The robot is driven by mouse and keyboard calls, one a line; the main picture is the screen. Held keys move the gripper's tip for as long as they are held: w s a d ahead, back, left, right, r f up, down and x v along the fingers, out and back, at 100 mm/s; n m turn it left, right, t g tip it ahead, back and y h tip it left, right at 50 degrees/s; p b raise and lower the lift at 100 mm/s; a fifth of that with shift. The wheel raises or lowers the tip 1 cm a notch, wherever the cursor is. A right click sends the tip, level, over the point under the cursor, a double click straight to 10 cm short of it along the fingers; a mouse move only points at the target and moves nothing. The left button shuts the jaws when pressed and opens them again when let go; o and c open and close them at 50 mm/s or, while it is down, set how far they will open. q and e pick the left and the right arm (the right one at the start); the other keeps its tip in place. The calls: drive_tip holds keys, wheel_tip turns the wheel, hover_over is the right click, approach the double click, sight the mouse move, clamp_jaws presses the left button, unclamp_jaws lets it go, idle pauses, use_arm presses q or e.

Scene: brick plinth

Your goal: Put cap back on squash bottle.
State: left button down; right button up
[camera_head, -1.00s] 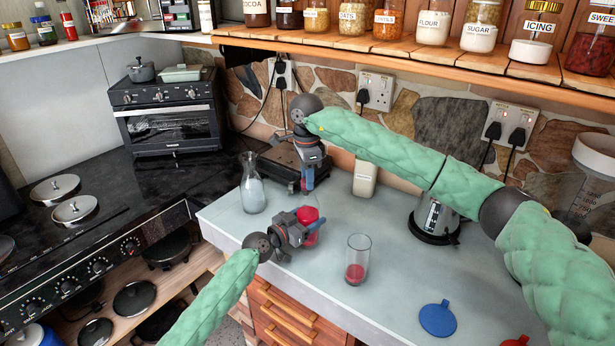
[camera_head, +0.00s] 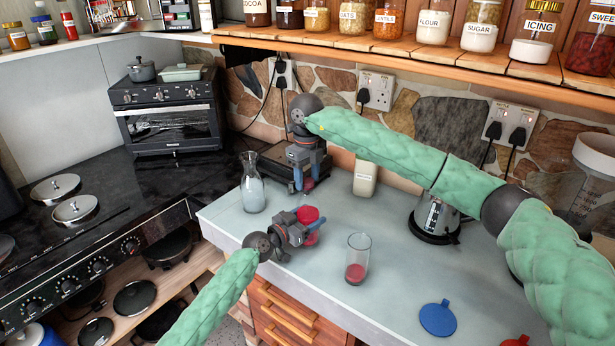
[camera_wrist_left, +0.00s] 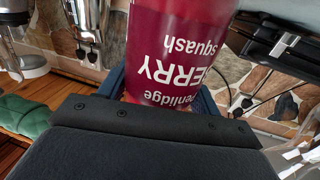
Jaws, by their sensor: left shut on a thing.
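The squash bottle (camera_head: 309,214) stands near the counter's left front part, with dark red showing. Its red label with white lettering fills the left wrist view (camera_wrist_left: 180,50). My left gripper (camera_head: 305,232) is shut around the bottle's body. My right gripper (camera_head: 310,178) is above and behind the bottle, pointing down, with its blue fingers spread apart. A small reddish thing (camera_head: 308,184), seemingly the cap, shows between these fingers, over the bottle's top. I cannot tell whether it sits on the bottle's neck.
A glass (camera_head: 357,260) with some red drink stands right of the bottle. A carafe (camera_head: 252,185) stands to the left. A white-labelled container (camera_head: 364,178) and a kettle (camera_head: 435,218) stand behind. A blue lid (camera_head: 437,319) lies at the front right.

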drive_tip(key=shift+o, duration=0.7)
wheel_tip(320, 180, up, 12)
drive_tip(key=shift+w, duration=0.1)
use_arm(q)
drive_tip(key=shift+c, duration=1.2)
unclamp_jaws()
use_arm(e)
drive_tip(key=shift+f, duration=0.1)
